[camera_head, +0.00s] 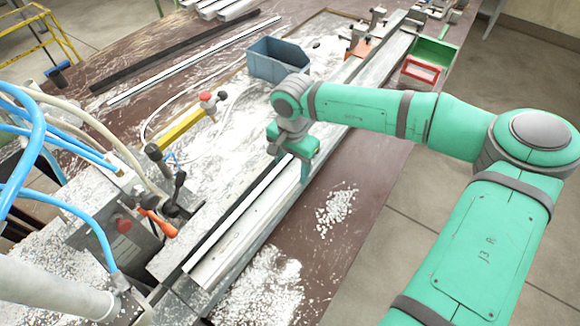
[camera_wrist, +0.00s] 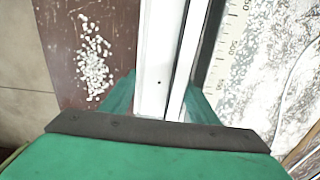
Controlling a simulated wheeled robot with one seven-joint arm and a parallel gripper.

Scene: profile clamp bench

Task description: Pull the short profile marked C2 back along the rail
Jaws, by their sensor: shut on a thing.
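A white profile (camera_head: 238,230) lies lengthwise along the rail at the bench's front edge. In the wrist view the white profile (camera_wrist: 157,50) runs up the picture between my fingers. No C2 mark is readable in either view. My gripper (camera_head: 290,163) is over the far part of this profile. In the wrist view my gripper (camera_wrist: 162,98) has one green finger on each side of the profile and is shut on it. The fingertips are partly hidden by the profile and the gripper body.
A scale (camera_wrist: 235,45) runs beside the rail. White chips (camera_head: 337,208) lie on the brown bench. A clamp unit with an orange handle (camera_head: 158,222) and blue hoses stands left. A blue bin (camera_head: 278,60) and a green box with a red frame (camera_head: 422,70) stand farther back.

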